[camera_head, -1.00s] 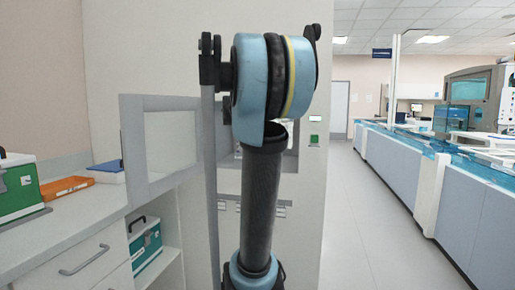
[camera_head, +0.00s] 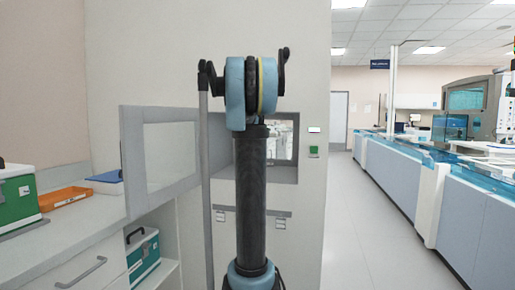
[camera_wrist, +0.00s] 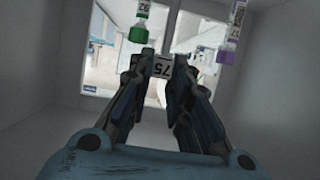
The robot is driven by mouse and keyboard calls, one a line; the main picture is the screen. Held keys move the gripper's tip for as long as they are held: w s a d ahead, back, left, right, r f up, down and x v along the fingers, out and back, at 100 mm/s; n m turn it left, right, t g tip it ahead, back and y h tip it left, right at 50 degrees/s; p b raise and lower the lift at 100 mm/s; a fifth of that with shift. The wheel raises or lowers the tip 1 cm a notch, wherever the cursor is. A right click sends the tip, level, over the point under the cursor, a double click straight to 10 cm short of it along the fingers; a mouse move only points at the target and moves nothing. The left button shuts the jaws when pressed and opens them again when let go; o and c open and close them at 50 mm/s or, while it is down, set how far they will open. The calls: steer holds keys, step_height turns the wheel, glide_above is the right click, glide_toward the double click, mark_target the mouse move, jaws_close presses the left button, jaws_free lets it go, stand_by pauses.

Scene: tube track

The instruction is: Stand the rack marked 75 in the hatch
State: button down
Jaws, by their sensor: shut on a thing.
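In the wrist view the label marked 75 (camera_wrist: 162,67) shows between the fingertips of my gripper (camera_wrist: 160,78), which is shut on the rack. Most of the rack's body is hidden by the fingers. A tube with a green cap (camera_wrist: 138,34) shows to the left of the label, and a tube with a purple cap (camera_wrist: 226,56) to the right. Grey walls surround my gripper, with a window behind the label. In the head view the hatch (camera_head: 285,172) opens in the pale wall, partly hidden by my arm. My gripper is hidden there.
The hatch's windowed door (camera_head: 130,160) stands open to the left. A counter (camera_head: 75,235) on the left carries a green case (camera_head: 18,205), an orange tray (camera_head: 62,197) and a blue-and-white item (camera_head: 105,183). Another green case (camera_head: 143,255) sits on a shelf below. The aisle on the right is clear.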

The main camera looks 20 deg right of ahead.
steer(key=shift+w+d, duration=0.25)
steer(key=shift+w, duration=0.1)
steer(key=shift+f, duration=1.75)
steer(key=c, duration=1.5)
jaws_free()
steer(key=v, duration=1.2)
